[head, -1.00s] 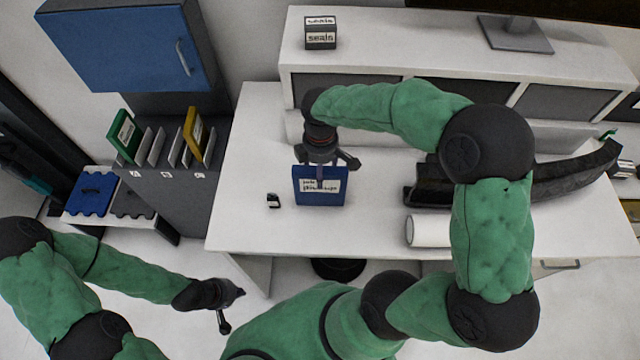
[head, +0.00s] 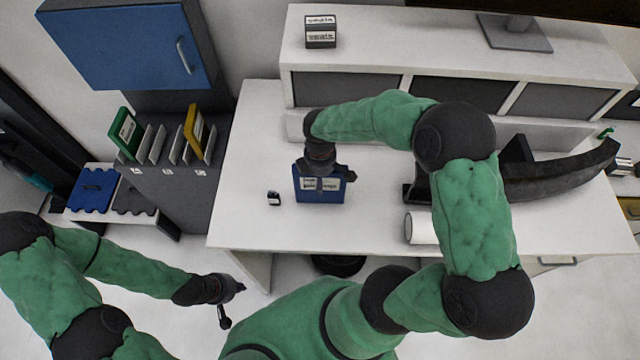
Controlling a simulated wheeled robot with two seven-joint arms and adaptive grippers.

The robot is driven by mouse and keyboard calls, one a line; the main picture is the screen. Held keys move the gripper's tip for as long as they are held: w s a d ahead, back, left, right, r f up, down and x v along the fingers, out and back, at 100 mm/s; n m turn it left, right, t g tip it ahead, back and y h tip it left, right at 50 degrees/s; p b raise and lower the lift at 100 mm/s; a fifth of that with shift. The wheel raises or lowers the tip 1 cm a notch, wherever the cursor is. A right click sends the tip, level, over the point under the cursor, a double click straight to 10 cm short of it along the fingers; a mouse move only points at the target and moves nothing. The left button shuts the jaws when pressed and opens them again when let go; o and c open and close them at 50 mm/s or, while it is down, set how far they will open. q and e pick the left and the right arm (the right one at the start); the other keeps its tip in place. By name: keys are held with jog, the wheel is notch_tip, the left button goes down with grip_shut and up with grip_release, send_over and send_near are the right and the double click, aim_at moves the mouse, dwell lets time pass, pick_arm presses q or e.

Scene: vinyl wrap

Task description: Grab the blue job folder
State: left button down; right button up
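The blue job folder (head: 321,197), with a white label, is on the white table near its left side. My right gripper (head: 325,175) is directly over the folder's upper part and hides its far edge. Its fingers overlap the folder, and I cannot tell whether they are shut on it. My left gripper (head: 232,305) is open and empty, low in front of the table's left front corner, well apart from the folder.
A small black item (head: 274,199) lies left of the folder. A white roll (head: 419,228) and a long black curved part (head: 560,178) lie to the right. A grey rack with green (head: 125,133) and yellow folders (head: 194,130) stands left of the table.

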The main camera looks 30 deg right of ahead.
jog(key=c, duration=0.8)
jog(key=shift+r, duration=0.1)
